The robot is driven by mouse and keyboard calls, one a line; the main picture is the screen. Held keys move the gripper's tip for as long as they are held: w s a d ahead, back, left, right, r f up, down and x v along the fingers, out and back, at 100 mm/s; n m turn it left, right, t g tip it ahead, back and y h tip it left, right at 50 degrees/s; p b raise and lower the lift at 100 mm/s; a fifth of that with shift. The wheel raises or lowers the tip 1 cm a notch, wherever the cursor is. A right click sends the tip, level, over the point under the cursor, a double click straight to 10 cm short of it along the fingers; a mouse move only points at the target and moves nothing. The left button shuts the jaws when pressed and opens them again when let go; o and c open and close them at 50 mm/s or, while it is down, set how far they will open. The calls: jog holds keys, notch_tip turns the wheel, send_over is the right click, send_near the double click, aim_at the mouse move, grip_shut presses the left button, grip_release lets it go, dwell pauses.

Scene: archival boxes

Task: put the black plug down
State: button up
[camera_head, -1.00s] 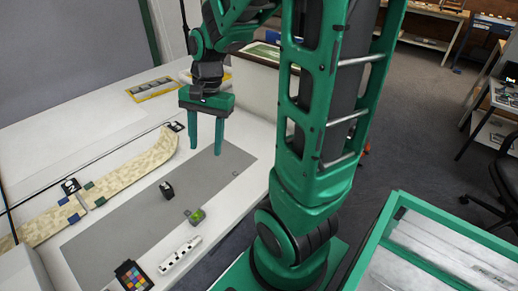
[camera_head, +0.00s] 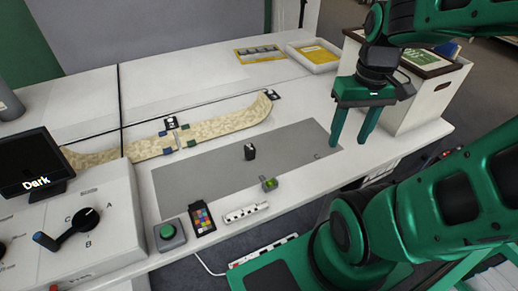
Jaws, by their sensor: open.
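The black plug (camera_head: 250,152) stands on the grey mat (camera_head: 190,181) on the white table, in the head view. It is a small dark block with a light mark on its side. My gripper (camera_head: 350,142) is open and empty, its two green fingers pointing down. It hangs to the right of the plug, near the right end of the mat, well apart from the plug. Whether the fingertips touch the table cannot be told.
A small green-topped block (camera_head: 269,183), a white strip (camera_head: 246,212), a colour chart (camera_head: 202,220) and a green button (camera_head: 168,233) line the mat's front. A patterned strip (camera_head: 225,124) lies behind. A white box (camera_head: 425,98) stands right of my gripper. A control panel is at left.

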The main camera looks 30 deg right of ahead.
jog(key=w+a+f+n+y, duration=0.1)
jog(key=w+a+f+n, duration=0.1)
jog(key=w+n, duration=0.35)
jog(key=w+a+f+n, duration=0.1)
jog(key=w+a+n, duration=0.1)
jog(key=w+n, duration=0.35)
jog(key=n+y, duration=0.3)
jog(key=n, duration=0.7)
send_near(250, 147)
jog(key=x, duration=1)
jog(key=shift+w+f, duration=0.1)
jog(key=shift+f, duration=0.05)
jog(key=shift+c, duration=0.6)
jog(key=c, duration=1.1)
jog(key=shift+c, duration=0.2)
